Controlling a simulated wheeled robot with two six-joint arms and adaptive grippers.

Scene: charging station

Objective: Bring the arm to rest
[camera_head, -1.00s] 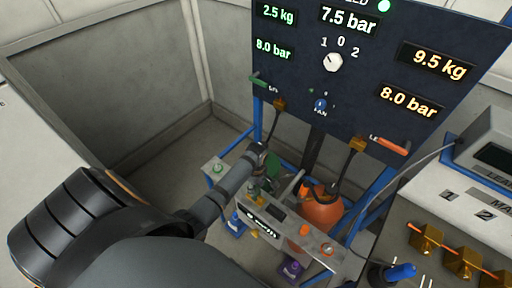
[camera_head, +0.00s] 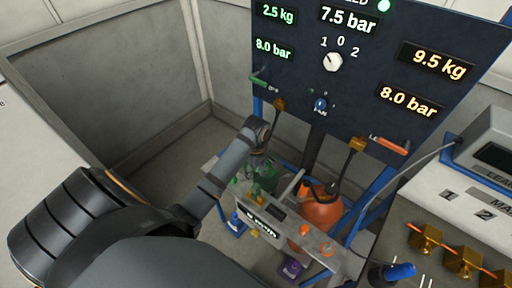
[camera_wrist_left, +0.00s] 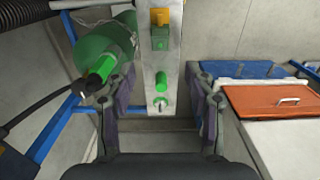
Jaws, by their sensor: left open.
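My left arm comes in from the left in the head view, and its dark wrist is raised above the bench front. My left gripper (camera_head: 259,156) points down beside the green bottle (camera_head: 266,177) and is partly hidden by the wrist. In the left wrist view the gripper (camera_wrist_left: 163,100) has its two fingers spread apart, with nothing held. A pale panel with green fittings (camera_wrist_left: 160,83) shows between and beyond the fingers. The green bottle (camera_wrist_left: 108,45) lies behind the left finger. My right gripper is not in view.
The dark display board (camera_head: 345,80) stands behind, with two hoses hanging from it. An orange bottle (camera_head: 322,213) stands in the blue frame. Brass fittings (camera_head: 428,238) sit on the right counter. An orange lid (camera_wrist_left: 275,101) shows at right in the wrist view. Bare floor lies at the left.

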